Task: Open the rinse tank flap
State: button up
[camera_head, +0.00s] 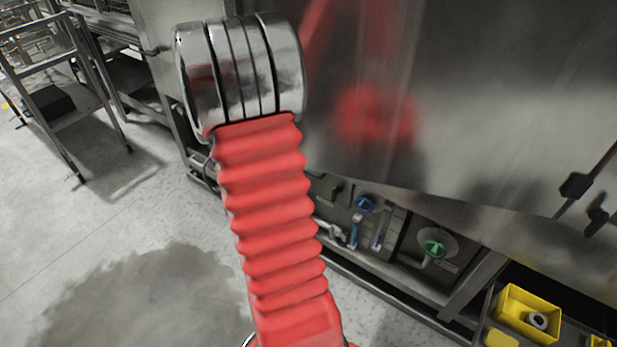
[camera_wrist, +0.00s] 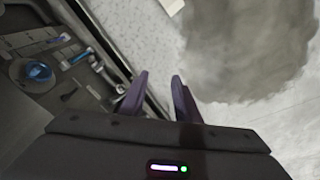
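I cannot pick out the rinse tank flap for certain in either view. The large shiny steel washer housing (camera_head: 480,110) fills the right of the head view. Below its lower edge is a dark recess with a blue knob (camera_head: 365,203), a green knob (camera_head: 433,248) and small blue-handled valves (camera_head: 356,230). In the wrist view my gripper (camera_wrist: 158,76) points down with its two dark fingers apart and nothing between them. A blue knob (camera_wrist: 38,72) and blue-marked fittings lie to its left. My gripper does not show in the head view.
A yellow bin (camera_head: 526,314) stands at the lower right of the head view, with a round part in it. A metal rack (camera_head: 50,90) stands at the upper left. A dark wet patch (camera_head: 150,300) spreads over the otherwise open grey floor.

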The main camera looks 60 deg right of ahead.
jog(key=s+d+f+m+t+h, duration=0.2)
jog(key=s+d+f+m, duration=0.15)
jog(key=d+f, duration=0.6)
jog(key=s+d+f+m+t+h, duration=0.1)
jog(key=s+d+f+m+h, duration=0.4)
jog(key=f, duration=0.7)
jog(key=s+d+f+m+t, duration=0.1)
jog(key=d+f+m+t, duration=0.15)
jog(key=d+f, duration=0.7)
jog(key=w+d+r+m+t+h, duration=0.2)
jog(key=r+m+t+h, duration=0.3)
jog(key=r, duration=0.8)
jog(key=shift+d+m+t+h, duration=0.45)
jog(key=shift+m+h, duration=0.35)
jog(key=shift+h, duration=0.4)
jog(key=shift+d, duration=0.15)
jog(key=x, duration=1.3)
jog(key=shift+d+f, duration=0.15)
jog(key=shift+d, duration=0.15)
jog(key=shift+w, duration=0.15)
